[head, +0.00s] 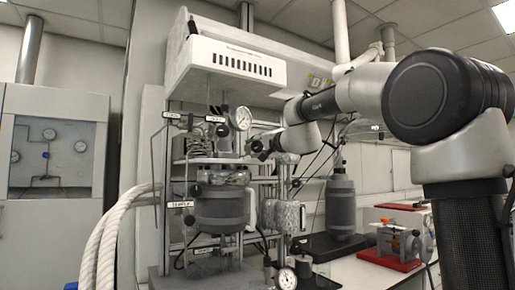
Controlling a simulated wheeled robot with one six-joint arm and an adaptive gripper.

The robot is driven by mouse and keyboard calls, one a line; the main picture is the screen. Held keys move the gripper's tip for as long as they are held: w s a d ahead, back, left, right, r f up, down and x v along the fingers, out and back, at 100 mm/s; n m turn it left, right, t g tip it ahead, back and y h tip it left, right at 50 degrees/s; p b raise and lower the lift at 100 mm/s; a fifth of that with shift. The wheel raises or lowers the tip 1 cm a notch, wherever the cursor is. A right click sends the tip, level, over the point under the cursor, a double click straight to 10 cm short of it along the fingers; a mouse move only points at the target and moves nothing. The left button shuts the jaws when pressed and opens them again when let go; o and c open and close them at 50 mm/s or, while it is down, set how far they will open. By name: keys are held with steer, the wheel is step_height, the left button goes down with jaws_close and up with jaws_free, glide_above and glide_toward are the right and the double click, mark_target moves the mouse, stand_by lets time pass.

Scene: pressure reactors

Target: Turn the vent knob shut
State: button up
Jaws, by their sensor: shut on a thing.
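The pressure reactor (222,208) stands in a metal frame left of centre, with a dial gauge (241,118) on its head. My arm reaches in from the right, and my gripper (260,147) is at the right side of the reactor head, just below and right of the gauge. The gripper is small and dark here, and its jaws are shut on a small part there, which appears to be the vent knob. The fingers mostly hide the knob, so its turned position cannot be told. Small labels by the fittings are too small to read surely.
A white hood (235,65) hangs above the reactor. Red-based equipment (392,262) sits on the right bench. A thick white hose (100,240) runs at the left.

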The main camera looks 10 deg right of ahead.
steer(key=m, duration=0.6)
steer(key=shift+f, duration=0.1)
stand_by(0.6)
steer(key=o, duration=1)
steer(key=shift+o, duration=0.2)
steer(key=shift+s+d, duration=0.1)
steer(key=v, duration=0.7)
steer(key=shift+s, duration=0.35)
steer(key=shift+d, duration=0.1)
